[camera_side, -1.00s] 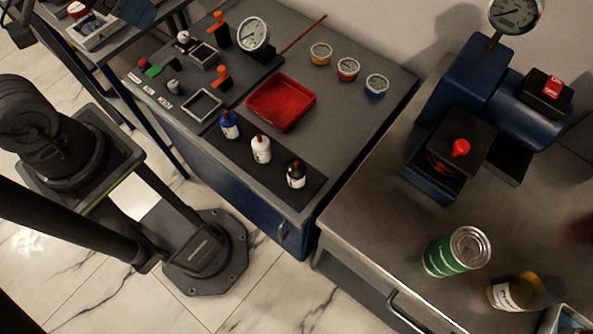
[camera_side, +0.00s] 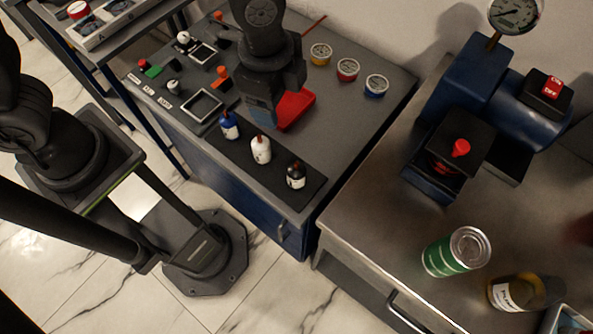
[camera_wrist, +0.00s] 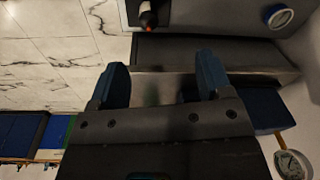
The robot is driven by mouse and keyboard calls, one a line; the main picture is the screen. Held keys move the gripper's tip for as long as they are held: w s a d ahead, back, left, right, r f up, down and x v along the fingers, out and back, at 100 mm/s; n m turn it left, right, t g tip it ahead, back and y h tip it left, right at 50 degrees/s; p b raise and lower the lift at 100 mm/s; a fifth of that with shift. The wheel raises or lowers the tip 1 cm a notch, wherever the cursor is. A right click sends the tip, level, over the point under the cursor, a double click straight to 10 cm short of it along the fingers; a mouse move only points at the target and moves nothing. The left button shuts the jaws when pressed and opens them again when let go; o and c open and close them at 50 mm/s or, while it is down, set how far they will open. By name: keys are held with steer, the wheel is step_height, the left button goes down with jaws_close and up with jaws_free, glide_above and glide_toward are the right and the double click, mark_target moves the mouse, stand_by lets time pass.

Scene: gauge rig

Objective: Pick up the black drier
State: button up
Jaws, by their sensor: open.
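The black drier (camera_side: 296,175) appears to be the small dark bottle with a brownish cap. It stands upright at the right end of a row of bottles on the dark mat. In the wrist view a dark bottle (camera_wrist: 148,17) with an orange-brown tip shows at the top edge, partly cut off; it looks like the same one. My gripper (camera_side: 263,112) is above the bench near the red tray, up and left of the black drier and apart from it. In the wrist view my gripper (camera_wrist: 162,82) has its two blue fingers spread with nothing between them.
A white bottle (camera_side: 261,149) and a blue bottle (camera_side: 230,126) stand to the left of the black drier. The red tray (camera_side: 301,107) is partly hidden by my gripper. Three gauges, including a blue one (camera_side: 377,85), sit behind. A gap separates this bench from the metal table (camera_side: 360,205).

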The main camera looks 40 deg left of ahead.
mark_target(297, 163)
steer(key=d+f+m, duration=0.1)
steer(key=f, duration=0.3)
steer(key=s+d+f+m, duration=0.1)
steer(key=f, duration=0.3)
steer(key=d+f, duration=0.2)
steer(key=f, duration=0.2)
steer(key=shift+s+d+f+m+g+y, duration=0.1)
steer(key=shift+s+f+m+g+y, duration=0.1)
steer(key=shift+f+m+g+y, duration=0.15)
steer(key=shift+w+d+f, duration=0.1)
steer(key=shift+w+f, duration=0.05)
steer(key=shift+f, duration=1.35)
steer(key=shift+w+d+f, duration=0.1)
steer(key=shift+w+f, duration=0.05)
steer(key=shift+f, duration=1.35)
steer(key=c, duration=1.1)
steer(key=shift+r, duration=0.1)
